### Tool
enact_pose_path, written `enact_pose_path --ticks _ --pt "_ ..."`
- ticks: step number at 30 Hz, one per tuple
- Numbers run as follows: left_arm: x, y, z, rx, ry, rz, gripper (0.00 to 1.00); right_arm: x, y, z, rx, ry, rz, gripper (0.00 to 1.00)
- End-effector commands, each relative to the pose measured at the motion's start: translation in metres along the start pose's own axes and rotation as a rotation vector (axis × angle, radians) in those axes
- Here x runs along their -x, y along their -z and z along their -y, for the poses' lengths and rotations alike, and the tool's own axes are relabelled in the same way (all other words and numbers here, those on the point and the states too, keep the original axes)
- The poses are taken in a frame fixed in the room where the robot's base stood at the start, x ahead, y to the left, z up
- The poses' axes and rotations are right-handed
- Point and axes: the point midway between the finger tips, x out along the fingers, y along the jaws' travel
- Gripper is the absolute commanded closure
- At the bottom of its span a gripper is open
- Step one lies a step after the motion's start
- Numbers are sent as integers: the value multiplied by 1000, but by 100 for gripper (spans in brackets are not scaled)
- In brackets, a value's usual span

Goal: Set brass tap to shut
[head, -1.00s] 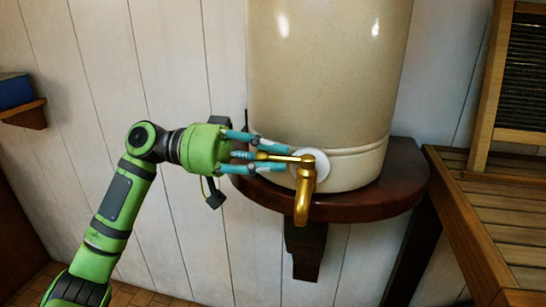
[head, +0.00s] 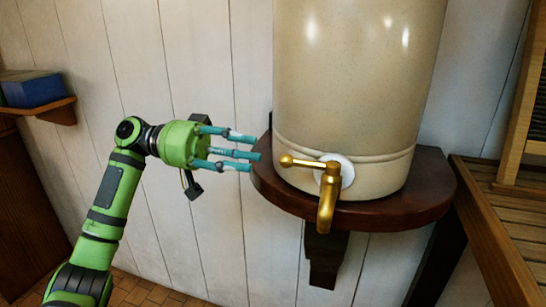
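The brass tap (head: 327,195) sticks out from a white disc (head: 345,170) low on the front of a cream stoneware urn (head: 350,90). Its spout points down. Its lever (head: 300,161) lies sideways, pointing left with a round knob at the end. My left gripper (head: 254,153) is to the left of the tap, its teal fingers spread and pointing right toward the lever. The fingers are empty and a gap separates them from the knob. My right gripper is not in view.
The urn stands on a dark wooden wall shelf (head: 400,214) with a bracket below. A slatted wooden bench (head: 500,215) is at the right. A small shelf (head: 50,110) with a blue box (head: 35,90) is at the far left. White plank wall lies behind.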

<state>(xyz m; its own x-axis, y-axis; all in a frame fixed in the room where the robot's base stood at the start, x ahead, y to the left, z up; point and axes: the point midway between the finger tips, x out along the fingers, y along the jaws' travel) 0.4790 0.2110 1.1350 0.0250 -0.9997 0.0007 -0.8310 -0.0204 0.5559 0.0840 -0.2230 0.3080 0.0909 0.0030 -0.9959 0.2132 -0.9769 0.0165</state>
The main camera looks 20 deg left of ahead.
Motion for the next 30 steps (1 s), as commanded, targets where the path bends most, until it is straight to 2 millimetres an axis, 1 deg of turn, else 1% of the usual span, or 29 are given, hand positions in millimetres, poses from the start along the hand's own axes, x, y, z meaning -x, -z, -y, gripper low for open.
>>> enact_pose_path --ticks 1,3,8,24,26,27,29,30 --pt "9 0 0 1 1 -2 65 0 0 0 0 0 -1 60" --pt "18 1 0 1 1 -2 65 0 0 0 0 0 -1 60" --pt "29 0 0 0 0 0 65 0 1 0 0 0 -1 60" --pt "30 -1 1 1 1 2 65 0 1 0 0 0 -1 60" --pt "27 -6 5 10 9 10 65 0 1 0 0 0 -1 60" --pt "23 -12 11 20 23 21 65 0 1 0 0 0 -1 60" --pt "14 -28 26 48 57 48 65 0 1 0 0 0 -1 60" --pt "7 -44 39 70 87 74 65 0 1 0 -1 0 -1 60"
